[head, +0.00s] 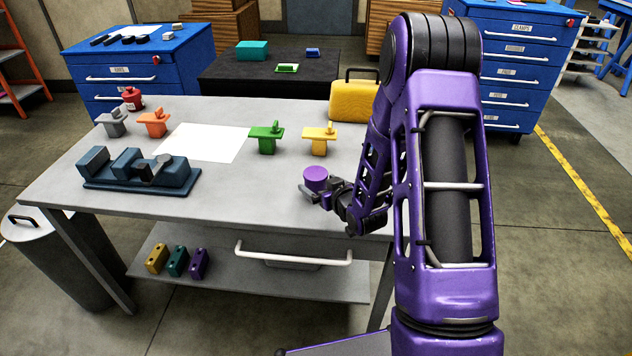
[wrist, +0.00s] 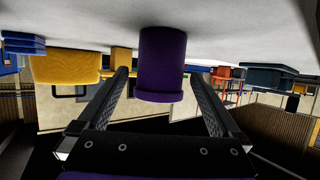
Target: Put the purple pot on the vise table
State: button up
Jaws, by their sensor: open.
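The purple pot (head: 316,177) stands near the front right of the grey vise table (head: 270,200). In the wrist view, which looks upside down, the pot (wrist: 162,62) meets the grey tabletop and is upright. My gripper (head: 322,196) is open low over the table at the pot, coming from the right. In the wrist view its two fingers (wrist: 163,100) lie either side of the pot, with gaps showing. The fingers partly hide the pot's lower part in the head view. The dark blue vise (head: 140,170) is on the table's left part.
Green (head: 267,138) and yellow (head: 319,140) parts stand behind the pot, with a yellow case (head: 354,101) at the back right. The front middle tabletop is clear.

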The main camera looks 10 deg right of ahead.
jog(key=v, duration=0.9)
jog(key=shift+s, duration=0.1)
